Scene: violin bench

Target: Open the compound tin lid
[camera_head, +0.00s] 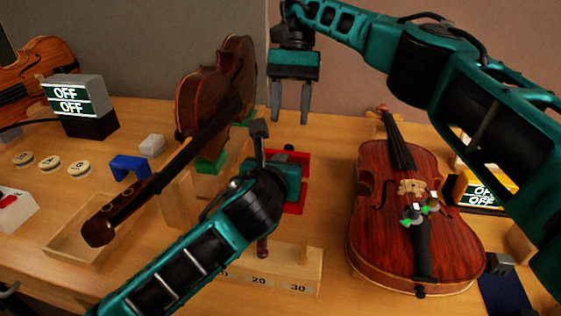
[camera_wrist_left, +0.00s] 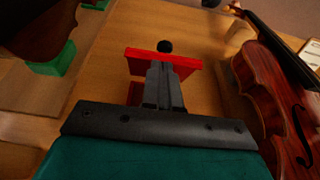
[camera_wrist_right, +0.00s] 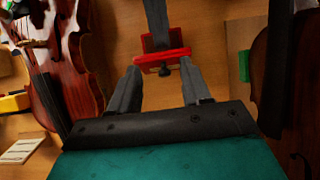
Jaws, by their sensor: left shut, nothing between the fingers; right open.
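The compound tin is the red box (camera_head: 293,209) on the bench between the two violins, partly hidden behind my left gripper. Its red lid (camera_wrist_left: 182,62) has a black knob (camera_wrist_left: 165,46) and appears tilted up, with a lower red part (camera_wrist_left: 135,93) showing below it. My left gripper (camera_wrist_left: 164,72) is shut and empty, its fingers against or just beside the red lid; I cannot tell if they touch. The lid and knob also show in the right wrist view (camera_wrist_right: 163,58). My right gripper (camera_head: 291,117) is open and empty, raised beyond the tin.
A violin (camera_head: 418,200) lies right of the tin. Another dark violin (camera_head: 215,90) is propped at the left on green supports, its neck over a wooden tray (camera_head: 65,240). A numbered wooden block (camera_head: 290,270) stands in front. OFF displays (camera_head: 75,95) stand at the left and right.

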